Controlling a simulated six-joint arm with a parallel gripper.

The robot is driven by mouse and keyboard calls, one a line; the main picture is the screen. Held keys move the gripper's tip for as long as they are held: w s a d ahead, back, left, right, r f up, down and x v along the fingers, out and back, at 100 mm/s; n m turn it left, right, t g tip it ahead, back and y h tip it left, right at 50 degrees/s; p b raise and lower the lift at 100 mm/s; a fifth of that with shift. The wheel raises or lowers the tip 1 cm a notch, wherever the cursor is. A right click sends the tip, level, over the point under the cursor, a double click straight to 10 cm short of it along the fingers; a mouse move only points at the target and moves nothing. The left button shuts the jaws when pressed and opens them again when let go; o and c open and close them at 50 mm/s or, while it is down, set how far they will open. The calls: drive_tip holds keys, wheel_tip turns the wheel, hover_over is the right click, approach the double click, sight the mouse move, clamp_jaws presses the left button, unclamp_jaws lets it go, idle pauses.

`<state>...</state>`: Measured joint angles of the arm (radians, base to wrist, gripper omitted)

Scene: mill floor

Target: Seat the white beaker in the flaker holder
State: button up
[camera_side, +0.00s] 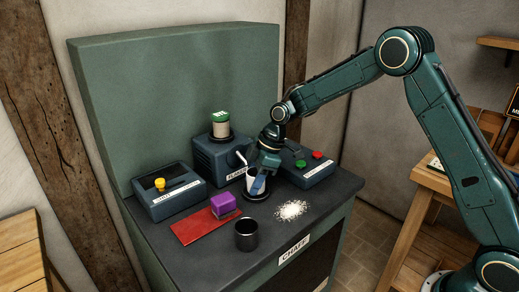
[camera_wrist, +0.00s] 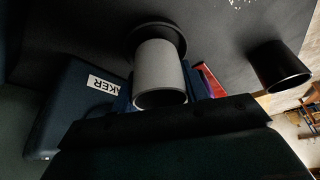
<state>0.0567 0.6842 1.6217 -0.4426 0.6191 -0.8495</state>
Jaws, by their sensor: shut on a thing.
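The white beaker (camera_side: 250,181) is upright between the fingers of my gripper (camera_side: 259,183), beside the blue flaker (camera_side: 207,162) and under its spout. In the wrist view the beaker (camera_wrist: 160,72) looks grey, with its open mouth towards the camera. A finger of my gripper (camera_wrist: 158,95) shows on either side of it. The round black holder (camera_side: 256,196) lies right below the beaker; it also shows in the wrist view (camera_wrist: 158,36) behind the beaker's base. I cannot tell whether the base is inside the holder or just above it.
A black cup (camera_side: 246,236) stands at the front. A purple block (camera_side: 223,204) sits on a red mat (camera_side: 195,227). White flakes (camera_side: 291,210) lie to the right. A box with a yellow knob (camera_side: 166,191) and a box with red and green buttons (camera_side: 310,169) flank the flaker.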

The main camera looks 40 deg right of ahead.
drive_tip(key=shift+f, duration=0.4)
drive_tip(key=o, duration=0.8)
drive_tip(key=shift+c, duration=0.2)
drive_tip(key=v, duration=1.1)
idle(0.7)
idle(0.4)
